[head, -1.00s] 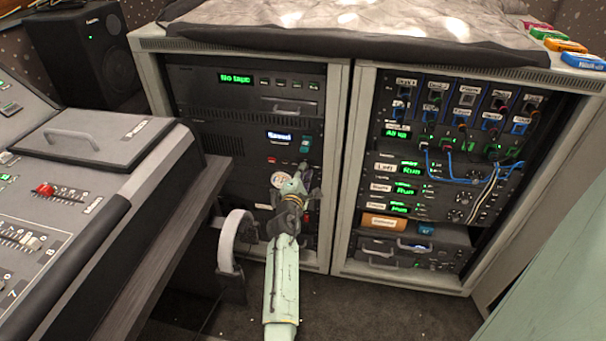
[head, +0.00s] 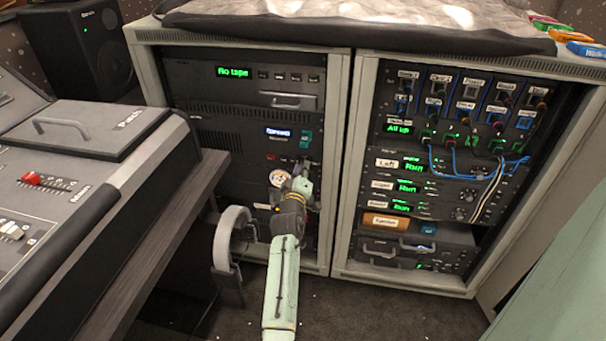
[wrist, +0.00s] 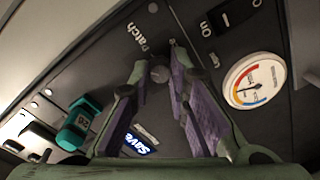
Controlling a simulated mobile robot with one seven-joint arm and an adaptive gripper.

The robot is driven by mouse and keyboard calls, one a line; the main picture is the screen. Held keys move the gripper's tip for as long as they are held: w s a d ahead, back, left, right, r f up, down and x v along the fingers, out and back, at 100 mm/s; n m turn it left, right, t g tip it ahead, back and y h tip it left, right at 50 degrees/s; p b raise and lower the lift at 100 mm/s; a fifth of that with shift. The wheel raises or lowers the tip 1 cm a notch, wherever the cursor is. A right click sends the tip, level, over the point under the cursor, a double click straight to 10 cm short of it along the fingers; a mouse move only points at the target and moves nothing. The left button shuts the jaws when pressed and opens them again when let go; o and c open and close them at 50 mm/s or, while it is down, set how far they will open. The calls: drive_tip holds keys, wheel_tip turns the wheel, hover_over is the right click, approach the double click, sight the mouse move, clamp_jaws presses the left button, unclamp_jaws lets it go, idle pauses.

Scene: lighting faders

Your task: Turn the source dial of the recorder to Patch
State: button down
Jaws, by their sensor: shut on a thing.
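The source dial (wrist: 160,72) is a small dark round knob on a dark panel in the wrist view. My gripper (wrist: 159,78) has its purple-padded fingers on either side of it, shut on it at the tips. The word Patch (wrist: 138,38) is printed beside the knob; its pointer is too small to read. In the head view my gripper (head: 304,172) is at the lower part of the left rack and hides the knob.
A round gauge (wrist: 243,80) and a black switch (wrist: 228,16) sit right of my fingers; a teal control (wrist: 80,123) sits left. In the head view, headphones (head: 230,240) hang close left of my arm, beside the console desk (head: 120,260). Floor is clear to the right.

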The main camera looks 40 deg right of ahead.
drive_tip(key=m+b, duration=0.5)
drive_tip(key=m, duration=0.2)
drive_tip(key=shift+f+m+t, duration=0.15)
drive_tip(key=shift+m+t, duration=0.15)
drive_tip(key=shift+m, duration=0.1)
idle(0.4)
drive_tip(key=c, duration=1.5)
unclamp_jaws()
